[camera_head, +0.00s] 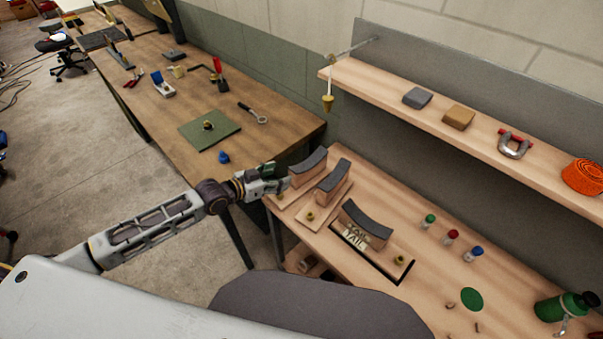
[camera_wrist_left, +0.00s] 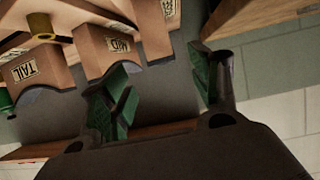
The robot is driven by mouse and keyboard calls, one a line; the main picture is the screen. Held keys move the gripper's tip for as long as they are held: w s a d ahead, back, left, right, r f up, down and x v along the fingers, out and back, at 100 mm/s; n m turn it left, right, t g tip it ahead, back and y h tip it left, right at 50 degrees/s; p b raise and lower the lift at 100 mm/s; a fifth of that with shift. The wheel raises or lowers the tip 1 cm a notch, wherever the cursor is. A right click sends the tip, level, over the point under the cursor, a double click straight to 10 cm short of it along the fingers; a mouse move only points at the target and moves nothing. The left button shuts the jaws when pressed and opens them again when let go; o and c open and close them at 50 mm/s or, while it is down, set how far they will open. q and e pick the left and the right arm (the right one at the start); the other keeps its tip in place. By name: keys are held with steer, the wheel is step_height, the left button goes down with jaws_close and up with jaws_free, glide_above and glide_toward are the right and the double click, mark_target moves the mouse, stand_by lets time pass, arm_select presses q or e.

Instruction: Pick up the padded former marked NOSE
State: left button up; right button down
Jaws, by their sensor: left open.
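Three wooden formers with dark curved pads stand in a row on the light wood bench (camera_head: 440,275). The far-left former (camera_head: 308,161) also shows at the top of the left wrist view (camera_wrist_left: 167,8), where its label is cut off and unreadable. Beside it stands the former marked MID (camera_head: 334,176), its label legible in the left wrist view (camera_wrist_left: 110,48). The former marked TAIL (camera_head: 366,220) is nearest in the head view. My left gripper (camera_head: 286,180) is open and empty, close to the far-left former; its green-padded fingers (camera_wrist_left: 165,77) show apart. My right gripper is not in view.
A shelf (camera_head: 460,130) above the bench holds a grey block, a brown block, a shackle and an orange coil. A darker workbench (camera_head: 165,110) with tools adjoins on the left.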

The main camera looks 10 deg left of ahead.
arm_select(q)
glide_toward(305, 166)
steer(key=shift+f+x, duration=0.25)
steer(key=shift+x, duration=2.15)
steer(key=shift+s+d, duration=0.1)
steer(key=shift+x, duration=2.5)
steer(key=shift+r, duration=0.1)
jaws_close()
steer(key=shift+r, duration=0.1)
